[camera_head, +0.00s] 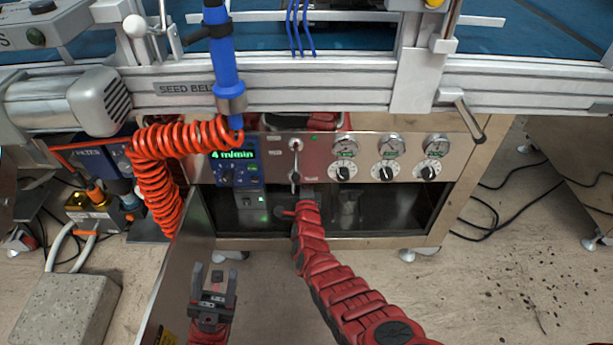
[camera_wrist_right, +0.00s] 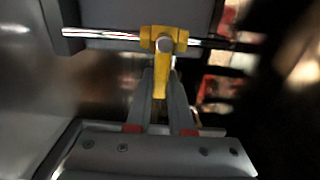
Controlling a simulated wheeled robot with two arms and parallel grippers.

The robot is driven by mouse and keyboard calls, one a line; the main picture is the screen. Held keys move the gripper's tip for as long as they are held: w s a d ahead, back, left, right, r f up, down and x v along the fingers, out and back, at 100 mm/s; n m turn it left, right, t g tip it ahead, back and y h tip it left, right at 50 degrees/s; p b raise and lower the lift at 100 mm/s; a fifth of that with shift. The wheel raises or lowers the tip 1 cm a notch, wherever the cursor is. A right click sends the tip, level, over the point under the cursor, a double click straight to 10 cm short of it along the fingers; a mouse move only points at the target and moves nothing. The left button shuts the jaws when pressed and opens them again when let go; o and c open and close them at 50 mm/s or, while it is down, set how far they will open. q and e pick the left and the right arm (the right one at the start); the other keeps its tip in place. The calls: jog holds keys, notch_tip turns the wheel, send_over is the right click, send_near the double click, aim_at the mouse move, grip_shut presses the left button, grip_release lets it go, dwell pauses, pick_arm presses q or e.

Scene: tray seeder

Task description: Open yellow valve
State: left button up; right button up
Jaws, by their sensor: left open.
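The yellow valve (camera_wrist_right: 163,42) shows in the right wrist view as a yellow body on a shiny horizontal pipe, with its lever pointing down the picture, toward my gripper. My right gripper (camera_wrist_right: 162,92) has its two grey fingers close on either side of the lever, with almost no gap, and looks shut on it. In the head view my right arm reaches into the dark opening under the control panel; the valve and the right fingertips are hidden there. My left gripper (camera_head: 215,282) is open and empty, low in the head view, well away from the valve.
The steel control panel (camera_head: 463,158) with dials and gauges sits above the opening. A coiled orange hose (camera_head: 160,150) hangs at its left. A steel door-like panel (camera_head: 185,262) stands beside my left gripper. A concrete block (camera_head: 65,310) is on the floor at left; cables lie at right.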

grip_shut()
